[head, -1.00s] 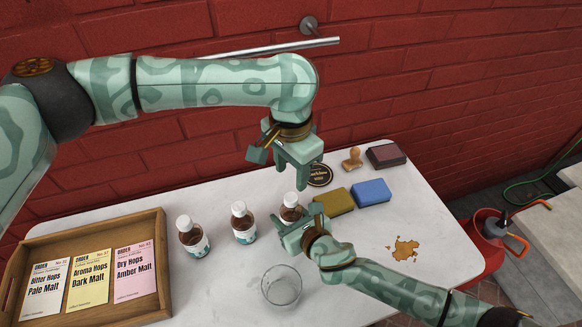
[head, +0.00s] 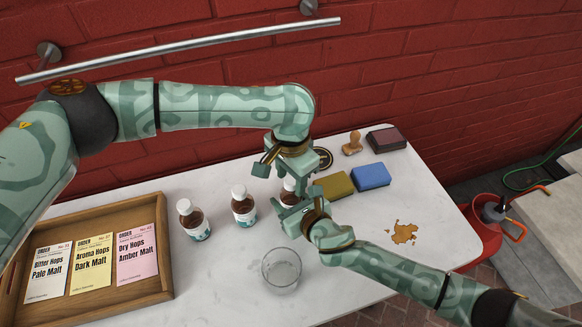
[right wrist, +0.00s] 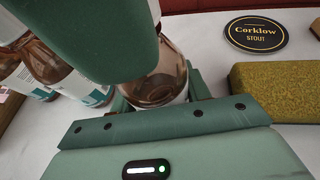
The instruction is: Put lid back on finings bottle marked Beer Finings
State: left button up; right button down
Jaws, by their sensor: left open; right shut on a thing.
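Three brown bottles stand in a row: left (head: 194,222) and middle (head: 243,208) with white caps, and the right bottle (head: 288,195), mostly hidden by my grippers. A bit of white shows at its top; whether that lid is seated I cannot tell. No label is readable as Beer Finings. My right gripper (head: 289,204) is shut on the right bottle, low on its body; its brown glass (right wrist: 165,75) shows between the jaws in the right wrist view. My left gripper (head: 287,178) is open, pointing down at that bottle's top. A green finger covers the top in the wrist view.
An empty glass (head: 282,284) stands in front of the bottles. A wooden tray (head: 158,290) with order cards is at left. A yellow-green sponge (head: 334,187), blue sponge (head: 371,176), stamp (head: 352,144) and coaster (right wrist: 255,38) lie behind right.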

pick_arm(q)
grip_shut()
jog(key=shift+m, duration=1)
jog(key=shift+o, duration=0.7)
grip_release()
notch_tip(320, 180, up, 12)
